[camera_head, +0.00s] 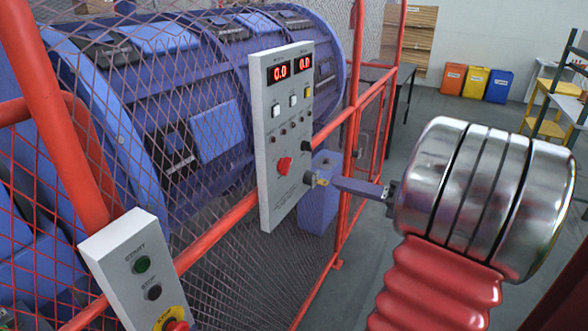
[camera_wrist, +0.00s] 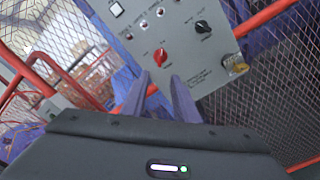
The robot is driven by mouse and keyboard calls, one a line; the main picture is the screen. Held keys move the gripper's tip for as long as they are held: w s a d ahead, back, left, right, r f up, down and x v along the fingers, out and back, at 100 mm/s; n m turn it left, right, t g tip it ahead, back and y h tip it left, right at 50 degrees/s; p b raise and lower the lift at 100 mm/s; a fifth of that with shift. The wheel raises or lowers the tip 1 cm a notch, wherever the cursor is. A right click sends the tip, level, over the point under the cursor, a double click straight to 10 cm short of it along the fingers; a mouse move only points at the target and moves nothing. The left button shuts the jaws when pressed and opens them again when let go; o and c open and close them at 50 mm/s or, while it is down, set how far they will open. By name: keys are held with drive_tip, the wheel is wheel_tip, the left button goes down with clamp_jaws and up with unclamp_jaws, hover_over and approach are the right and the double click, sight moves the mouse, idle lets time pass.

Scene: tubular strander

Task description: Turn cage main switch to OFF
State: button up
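The grey control panel (camera_head: 270,205) hangs on the cage mesh. It carries a red rotary knob (camera_head: 283,166), which may be the cage main switch; its label is too small to read. In the wrist view the red knob (camera_wrist: 161,57) sits just beyond and between the fingertips, its pointer tilted. My gripper (camera_wrist: 161,79) is open and empty, with its two fingers apart and facing the panel. In the head view my gripper (camera_head: 334,183) is at the panel's right edge, and its fingers overlap each other. I see no contact with the knob.
A black knob (camera_wrist: 203,28) and a brass padlock-like part (camera_wrist: 235,67) are right of the red knob. A START/STOP box (camera_head: 137,270) with a red button stands at lower left. Red rails and mesh (camera_head: 215,232) surround the blue machine. Open floor lies right, before coloured bins (camera_head: 475,82).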

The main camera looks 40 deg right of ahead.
sight(285, 166)
drive_tip(key=shift+s+d, duration=0.1)
drive_tip(key=shift+d, duration=0.15)
drive_tip(key=x, duration=1.4)
drive_tip(key=shift+s+r, duration=0.1)
drive_tip(key=shift+c, duration=0.3)
clamp_jaws()
idle(0.3)
